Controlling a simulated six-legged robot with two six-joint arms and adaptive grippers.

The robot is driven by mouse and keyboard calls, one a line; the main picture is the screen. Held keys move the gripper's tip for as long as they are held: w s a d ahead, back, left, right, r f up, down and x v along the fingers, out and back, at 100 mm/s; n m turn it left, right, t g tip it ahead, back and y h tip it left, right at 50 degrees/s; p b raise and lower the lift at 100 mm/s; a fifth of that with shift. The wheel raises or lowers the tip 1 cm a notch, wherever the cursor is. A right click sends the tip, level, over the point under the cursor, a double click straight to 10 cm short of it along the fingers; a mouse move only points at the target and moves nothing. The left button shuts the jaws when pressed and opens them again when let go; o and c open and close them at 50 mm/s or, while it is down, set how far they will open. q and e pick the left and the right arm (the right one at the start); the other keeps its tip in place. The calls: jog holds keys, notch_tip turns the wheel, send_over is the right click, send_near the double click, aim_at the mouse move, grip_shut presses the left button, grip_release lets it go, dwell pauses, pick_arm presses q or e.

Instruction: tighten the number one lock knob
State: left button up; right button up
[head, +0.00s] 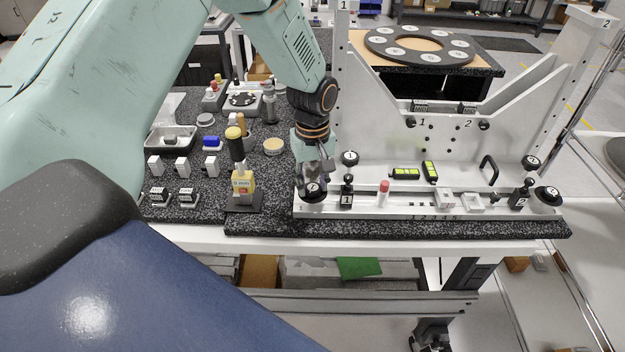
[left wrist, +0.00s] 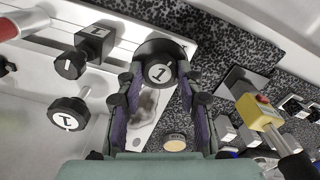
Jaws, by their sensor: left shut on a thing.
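The mirror fixture (head: 450,150) is a white frame on the bench. At the left end of its base rail is a large round black knob marked 1 (head: 313,194). My left gripper (head: 314,178) comes down on this knob from above. In the left wrist view, the knob's cap (left wrist: 161,70) sits between the two fingers of my left gripper (left wrist: 160,88), which are closed around its sides. A smaller black knob marked 1 (left wrist: 68,114) and a black block marked 1 (left wrist: 95,42) are beside it, apart from the fingers. My right gripper is not in view.
A yellow-topped tool (head: 238,165) on a stand, a metal tray (head: 171,139) and small blocks lie left of the fixture. A red-capped piece (head: 383,192) and two black-and-yellow-green pieces (head: 405,173) stand on the fixture. A large black knob (head: 547,196) is at the rail's right end.

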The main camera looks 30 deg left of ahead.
pick_arm(q)
jog(key=m+p, duration=0.1)
jog(key=m, duration=0.2)
jog(key=shift+r, duration=0.15)
jog(key=m+p, duration=0.1)
jog(key=m, duration=0.2)
jog(key=shift+m, duration=0.3)
jog(key=m, duration=0.3)
jog(key=shift+m+p, duration=0.3)
jog(key=shift+p, duration=0.05)
jog(key=m, duration=0.4)
jog(key=shift+w, duration=0.1)
jog(key=m, duration=0.9)
jog(key=shift+m+b, duration=0.3)
jog(key=shift+b, duration=0.05)
jog(key=m, duration=0.4)
jog(key=shift+m+b, duration=0.45)
jog(key=shift+m, duration=1.55)
